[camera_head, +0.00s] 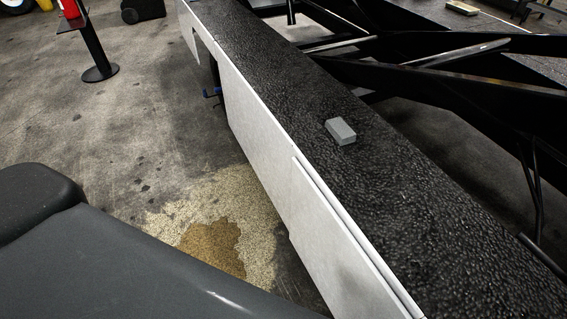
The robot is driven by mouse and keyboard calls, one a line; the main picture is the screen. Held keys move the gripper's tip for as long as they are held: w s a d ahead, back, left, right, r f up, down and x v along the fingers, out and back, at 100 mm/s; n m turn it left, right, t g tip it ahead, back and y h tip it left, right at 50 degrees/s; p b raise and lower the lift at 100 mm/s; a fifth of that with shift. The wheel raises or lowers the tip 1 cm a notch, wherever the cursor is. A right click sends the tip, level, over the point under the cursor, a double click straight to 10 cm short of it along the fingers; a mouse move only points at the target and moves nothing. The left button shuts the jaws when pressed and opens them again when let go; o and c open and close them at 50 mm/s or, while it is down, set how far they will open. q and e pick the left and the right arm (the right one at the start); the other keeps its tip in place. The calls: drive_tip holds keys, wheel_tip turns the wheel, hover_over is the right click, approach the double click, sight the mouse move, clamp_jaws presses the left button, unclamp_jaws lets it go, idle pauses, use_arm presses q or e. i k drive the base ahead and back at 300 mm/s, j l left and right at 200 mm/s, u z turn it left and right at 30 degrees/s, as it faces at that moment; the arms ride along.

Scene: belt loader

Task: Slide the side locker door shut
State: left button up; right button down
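The white side (250,115) of the belt loader runs from the top left to the bottom right. A flat white panel (340,245), which looks like the sliding locker door, stands slightly proud of this side near the bottom. No handle shows on it. I cannot tell whether this gap is the locker opening. Neither of my grippers is in view.
A grey block (340,131) lies on the loader's black textured top (385,185). Black frame beams (465,90) stand to the right. A post with a round base (100,72) stands at the upper left. Tan granules with a brown wet patch (212,245) cover some floor.

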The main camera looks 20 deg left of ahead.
sight(350, 285)
drive_tip(key=i+j+z, duration=0.1)
drive_tip(key=j, duration=0.25)
drive_tip(key=i+j+z, duration=0.1)
drive_tip(key=j, duration=0.25)
drive_tip(key=i+j, duration=0.2)
drive_tip(key=j, duration=0.15)
drive_tip(key=i+j+z, duration=0.15)
drive_tip(key=j, duration=0.2)
drive_tip(key=j+z, duration=0.1)
drive_tip(key=j, duration=0.25)
drive_tip(key=j+z, duration=0.1)
drive_tip(key=j, duration=0.5)
drive_tip(key=k+j+z, duration=0.1)
drive_tip(key=j, duration=0.45)
drive_tip(key=k+j+z, duration=0.15)
drive_tip(key=j, duration=0.45)
drive_tip(key=j+z, duration=0.1)
drive_tip(key=j, duration=0.45)
drive_tip(key=k, duration=0.05)
